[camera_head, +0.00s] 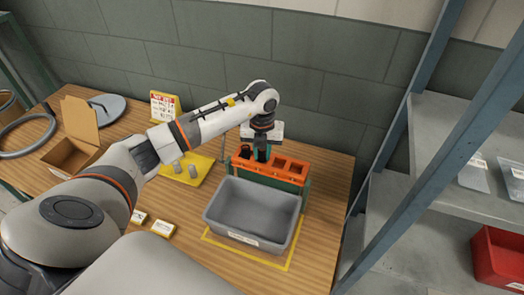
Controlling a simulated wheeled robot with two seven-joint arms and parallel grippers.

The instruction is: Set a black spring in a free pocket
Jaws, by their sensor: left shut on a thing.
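An orange-topped rack (270,174) with a row of pockets stands at the back of the table, behind the grey bin. My left gripper (262,150) points down over the rack's left-middle part. It is shut on a dark piece, seemingly a black spring, largely hidden by the fingers. I cannot tell whether that piece is inside a pocket or just above it. Something dark shows at the leftmost pocket (245,152). The two pockets at the right (281,162) look empty. My right gripper is not in view.
The empty grey bin (222,216) stands in front of the rack within a yellow outline. A yellow mat (203,171) with grey cylindrical pieces lies to the left. Further left is an open cardboard box (68,155). Metal shelving with a red bin (497,256) stands at the right.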

